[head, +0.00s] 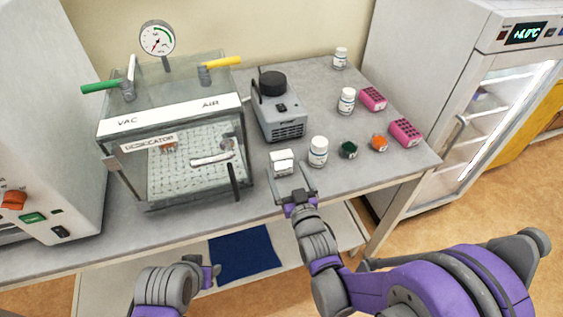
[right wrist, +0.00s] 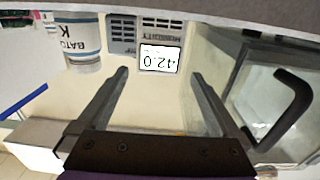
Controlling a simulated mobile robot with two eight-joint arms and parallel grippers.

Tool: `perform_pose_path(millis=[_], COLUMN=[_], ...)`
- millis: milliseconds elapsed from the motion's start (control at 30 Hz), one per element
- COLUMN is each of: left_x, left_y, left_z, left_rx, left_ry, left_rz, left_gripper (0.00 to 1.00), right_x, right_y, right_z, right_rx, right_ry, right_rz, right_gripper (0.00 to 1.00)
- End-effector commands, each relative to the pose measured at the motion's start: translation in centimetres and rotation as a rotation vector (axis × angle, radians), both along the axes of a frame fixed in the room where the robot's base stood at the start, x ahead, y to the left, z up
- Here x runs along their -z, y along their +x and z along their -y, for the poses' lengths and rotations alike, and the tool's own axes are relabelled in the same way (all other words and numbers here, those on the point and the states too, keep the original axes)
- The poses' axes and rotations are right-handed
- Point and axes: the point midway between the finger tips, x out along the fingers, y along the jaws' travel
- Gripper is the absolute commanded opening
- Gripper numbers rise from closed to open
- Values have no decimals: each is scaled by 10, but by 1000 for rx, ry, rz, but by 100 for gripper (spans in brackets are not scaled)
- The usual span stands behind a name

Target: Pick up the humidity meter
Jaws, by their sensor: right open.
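The humidity meter (head: 282,162) is a small white box on the grey bench, between the desiccator and a white bottle. In the right wrist view its display (right wrist: 160,59) reads 42.0, upside down. My right gripper (head: 291,188) is open and empty, at the near side of the meter. In the right wrist view the two fingertips (right wrist: 160,75) are spread apart, with the meter just beyond them and roughly centred. My left gripper (head: 212,274) is low in front of the bench, over the lower shelf; its jaws are too small to read.
The glass desiccator (head: 172,172) stands left of the meter, and a grey pump (head: 279,115) stands behind it. A white bottle (head: 318,151) is close on the right; it also shows in the wrist view (right wrist: 80,42). A green-topped jar (head: 348,149) and pink racks (head: 405,132) lie further right.

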Motion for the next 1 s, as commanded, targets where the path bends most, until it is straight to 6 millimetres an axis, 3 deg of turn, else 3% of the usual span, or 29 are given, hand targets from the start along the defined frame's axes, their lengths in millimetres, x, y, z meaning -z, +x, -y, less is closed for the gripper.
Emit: perform_pose_path(millis=[300,567,667,1000], left_x=[-16,-15,-15,-15], left_y=[5,5,5,5], left_z=[0,0,0,0], left_rx=[0,0,0,0], left_ry=[0,0,0,0], left_rz=[9,9,9,9], left_gripper=[50,50,50,50], right_x=[-4,-3,-3,-3], right_y=[43,45,45,45], right_z=[-11,-12,-11,-11], right_rx=[-1,-2,-2,-2], right_ry=[-1,-1,-1,-1], right_rz=[0,0,0,-1], right_gripper=[100,100,86,24])
